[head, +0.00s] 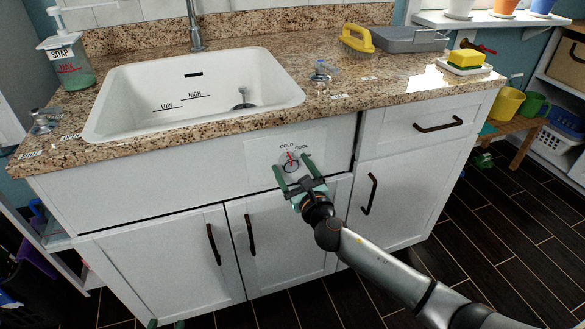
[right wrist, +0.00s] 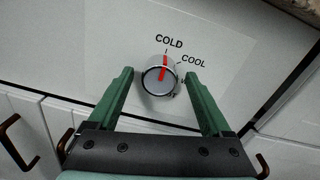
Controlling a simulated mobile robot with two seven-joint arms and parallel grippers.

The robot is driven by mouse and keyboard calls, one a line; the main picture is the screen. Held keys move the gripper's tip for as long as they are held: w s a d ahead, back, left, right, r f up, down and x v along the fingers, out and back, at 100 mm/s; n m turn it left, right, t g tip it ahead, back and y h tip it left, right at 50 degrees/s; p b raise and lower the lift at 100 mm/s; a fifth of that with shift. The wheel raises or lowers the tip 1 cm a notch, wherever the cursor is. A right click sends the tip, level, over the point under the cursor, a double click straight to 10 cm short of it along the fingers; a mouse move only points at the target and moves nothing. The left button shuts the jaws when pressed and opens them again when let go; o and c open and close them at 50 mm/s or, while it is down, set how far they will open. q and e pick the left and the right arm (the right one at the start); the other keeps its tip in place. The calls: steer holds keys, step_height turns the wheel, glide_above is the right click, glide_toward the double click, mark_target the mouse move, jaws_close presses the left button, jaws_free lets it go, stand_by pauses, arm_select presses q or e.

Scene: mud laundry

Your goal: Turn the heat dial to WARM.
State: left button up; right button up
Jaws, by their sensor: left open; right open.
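The heat dial (head: 290,164) is a round silver knob with a red pointer, on the white panel below the sink. In the right wrist view the dial (right wrist: 153,82) has its pointer aimed up at the word COLD, with COOL to its right. No WARM label is readable; the gripper may hide part of the scale. My right gripper (head: 293,166) is open in front of the dial. In the right wrist view the fingers (right wrist: 161,80) stand either side of the dial, with gaps visible.
The granite counter (head: 350,85) with a white sink (head: 120,85) overhangs the panel. Dark handles stick out from the cabinet doors below, such as the left one (head: 213,244) and the right one (head: 370,194). The dark floor (head: 500,230) at right is clear.

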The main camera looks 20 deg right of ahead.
steer(key=shift+c, duration=0.2)
jaws_close()
stand_by(0.3)
